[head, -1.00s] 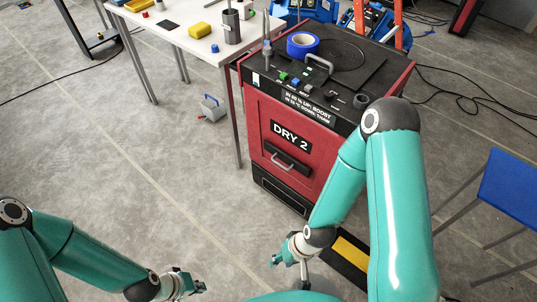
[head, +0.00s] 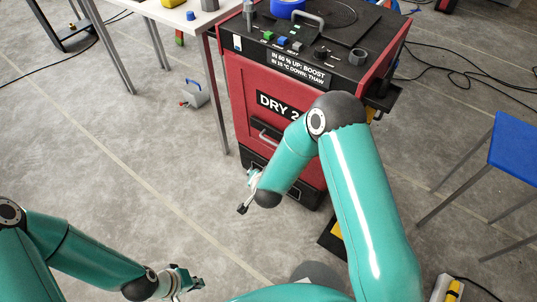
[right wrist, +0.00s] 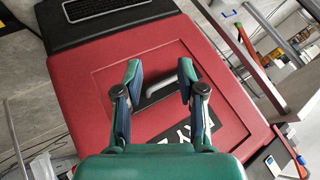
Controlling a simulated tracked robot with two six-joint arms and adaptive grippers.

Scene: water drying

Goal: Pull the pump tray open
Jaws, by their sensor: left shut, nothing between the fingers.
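The red dryer marked DRY 2 (head: 240,100) stands in the middle of the head view. Its black bottom section (head: 309,193), the likely pump tray, is partly hidden by my right arm; no gap shows there. In the right wrist view the front is upside down, and this black section (right wrist: 155,14) with a dark grille (right wrist: 95,8) is at the top. My right gripper (right wrist: 160,75) is open and empty; the grey door handle (right wrist: 160,82) shows beyond its fingers. Whether they touch is unclear. My left gripper (head: 196,283) is shut and empty, low over the floor.
A white table (head: 178,12) stands left of the dryer, its leg close to the dryer's side. A small grey container (head: 196,95) lies on the floor near it. A blue stool (head: 515,155) is at the right.

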